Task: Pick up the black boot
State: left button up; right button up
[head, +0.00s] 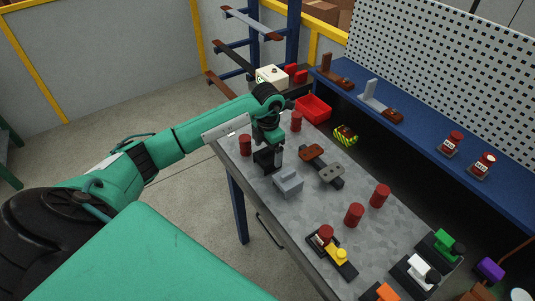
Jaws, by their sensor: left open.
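My left arm comes in from the left and reaches over the grey workbench (303,205). My left gripper (267,160) points down close over its left part, with dark fingers open. A dark shape is at its tips; I cannot tell whether this is only the fingers or also the black boot. I cannot pick out a separate black boot elsewhere. A grey block (288,184) stands just right of and nearer than the gripper. My right gripper is not in view.
Several red cylinders stand on the bench, one left of the gripper (245,145). A dark bar with brown and grey pads (322,167) lies to the right. A red bin (313,107) is at the back. A blue shelf (420,137) runs along the far side.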

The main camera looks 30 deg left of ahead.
pick_arm(q)
jog(key=shift+f+p, duration=0.35)
jog(key=shift+f, duration=1.1)
jog(key=shift+c, duration=0.4)
jog(key=c, duration=1)
jog(key=shift+r, duration=0.15)
